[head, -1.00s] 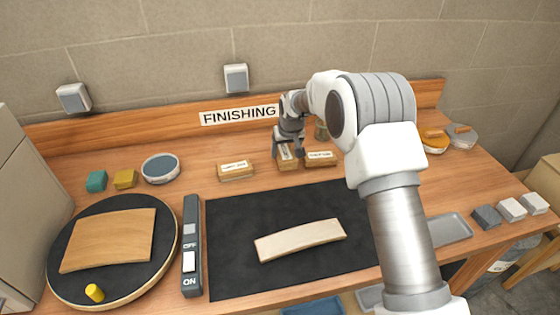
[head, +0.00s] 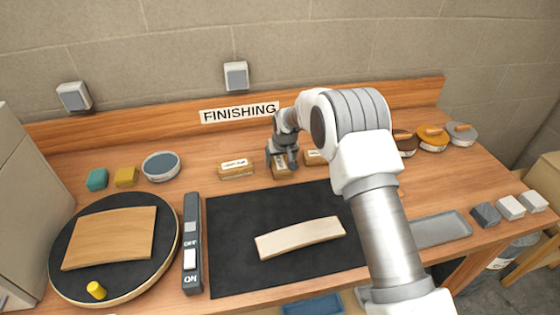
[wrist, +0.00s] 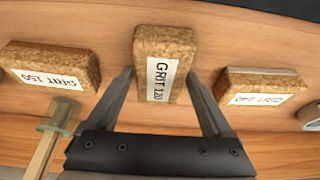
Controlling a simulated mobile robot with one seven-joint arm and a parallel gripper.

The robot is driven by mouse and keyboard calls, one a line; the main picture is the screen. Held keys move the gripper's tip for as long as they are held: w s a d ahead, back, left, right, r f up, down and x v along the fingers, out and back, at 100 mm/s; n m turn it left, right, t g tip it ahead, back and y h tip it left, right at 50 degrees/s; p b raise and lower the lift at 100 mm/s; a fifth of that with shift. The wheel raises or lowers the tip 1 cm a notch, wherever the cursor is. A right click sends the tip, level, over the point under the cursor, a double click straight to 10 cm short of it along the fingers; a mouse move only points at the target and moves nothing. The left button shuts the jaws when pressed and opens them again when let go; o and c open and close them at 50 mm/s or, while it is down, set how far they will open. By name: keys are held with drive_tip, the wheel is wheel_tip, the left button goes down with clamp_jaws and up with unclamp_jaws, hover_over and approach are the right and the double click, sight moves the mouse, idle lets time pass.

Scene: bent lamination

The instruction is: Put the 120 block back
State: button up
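The 120 block (wrist: 164,65) is a cork-brown block with a white label reading GRIT 120. In the wrist view it sits between my two fingers, its long side crosswise to its neighbours. In the head view the block (head: 281,172) is at the back of the bench, partly covered by the fingers. My gripper (head: 282,160) appears shut on it; the fingertips lie along its two sides in the wrist view (wrist: 159,74). I cannot tell whether its underside touches the bench.
The GRIT 150 block (wrist: 50,65) and another labelled block (wrist: 260,90) flank it, with bare wood between. The other block also shows in the head view (head: 236,169). A black mat (head: 235,270) with a pale curved board (head: 300,238) lies in front.

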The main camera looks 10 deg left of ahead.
drive_tip(key=shift+o, duration=0.8)
drive_tip(key=shift+r, duration=0.1)
drive_tip(key=shift+r+p, duration=0.2)
drive_tip(key=shift+p, duration=0.1)
drive_tip(key=b+v, duration=0.1)
drive_tip(key=v, duration=1.1)
drive_tip(key=s+d+r+m+h, duration=0.1)
drive_tip(key=s+d+r, duration=0.5)
drive_tip(key=d+r, duration=0.25)
drive_tip(key=s+d+r+m, duration=0.1)
drive_tip(key=s+d+r, duration=0.5)
drive_tip(key=d+r, duration=0.25)
drive_tip(key=s+d+m, duration=0.1)
drive_tip(key=s+d, duration=0.3)
drive_tip(key=s, duration=0.3)
drive_tip(key=s+d+m+t, duration=0.1)
drive_tip(key=s+d, duration=0.3)
drive_tip(key=s, duration=0.4)
drive_tip(key=s+d+m+h, duration=0.1)
drive_tip(key=s+d, duration=0.3)
drive_tip(key=s, duration=0.4)
drive_tip(key=shift+s, duration=0.15)
